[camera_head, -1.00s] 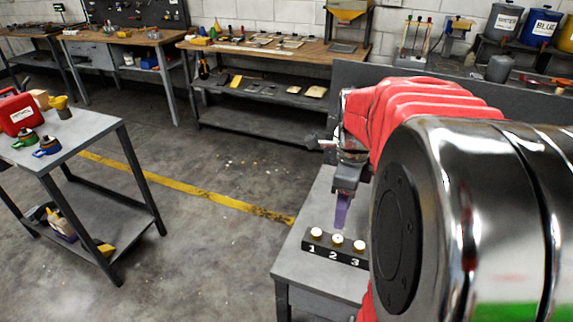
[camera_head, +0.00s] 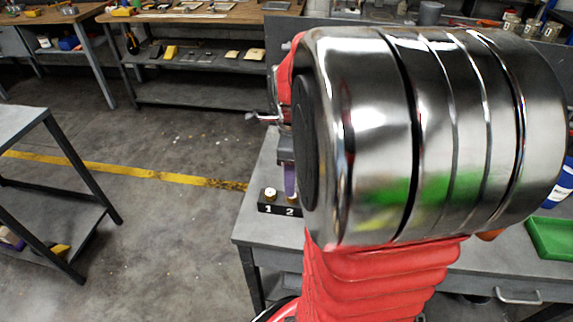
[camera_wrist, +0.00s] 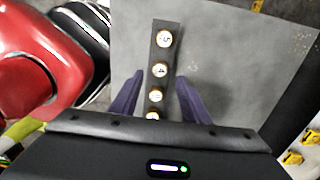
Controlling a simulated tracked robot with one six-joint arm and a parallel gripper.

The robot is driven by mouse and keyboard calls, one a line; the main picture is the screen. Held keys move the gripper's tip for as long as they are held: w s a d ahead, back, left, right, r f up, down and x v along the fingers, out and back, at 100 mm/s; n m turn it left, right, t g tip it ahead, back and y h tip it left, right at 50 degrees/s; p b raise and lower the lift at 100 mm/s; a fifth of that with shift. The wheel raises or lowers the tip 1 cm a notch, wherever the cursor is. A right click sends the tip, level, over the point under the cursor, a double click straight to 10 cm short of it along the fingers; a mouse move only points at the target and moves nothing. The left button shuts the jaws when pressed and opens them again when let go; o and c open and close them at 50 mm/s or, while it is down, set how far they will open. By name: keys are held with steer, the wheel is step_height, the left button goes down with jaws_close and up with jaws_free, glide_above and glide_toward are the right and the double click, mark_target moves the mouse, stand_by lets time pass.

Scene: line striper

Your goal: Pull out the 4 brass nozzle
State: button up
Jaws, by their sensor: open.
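A narrow dark block (camera_wrist: 152,55) holds a row of round, pale-topped brass nozzles. In the wrist view the 4 nozzle (camera_wrist: 160,70) lies between the tips of my gripper (camera_wrist: 158,76), with the 5 nozzle (camera_wrist: 165,39) beyond it. Another nozzle (camera_wrist: 155,96) sits nearer the palm. My gripper is open, with one purple finger on each side of the row; contact is not visible. In the head view the block (camera_head: 279,209) shows labels 1 and 2. My gripper (camera_head: 290,180) points down behind it, and my arm hides the block's right part.
The block stands on a grey bench (camera_head: 262,235) with free surface around it. A green tray (camera_head: 552,238) lies at the bench's right. Another grey table (camera_head: 20,130) stands at the left across open floor with a yellow line (camera_head: 130,174).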

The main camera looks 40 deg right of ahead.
steer(key=shift+f, duration=2.95)
steer(key=shift+c, duration=0.7)
steer(key=shift+r, duration=0.1)
steer(key=c, duration=0.9)
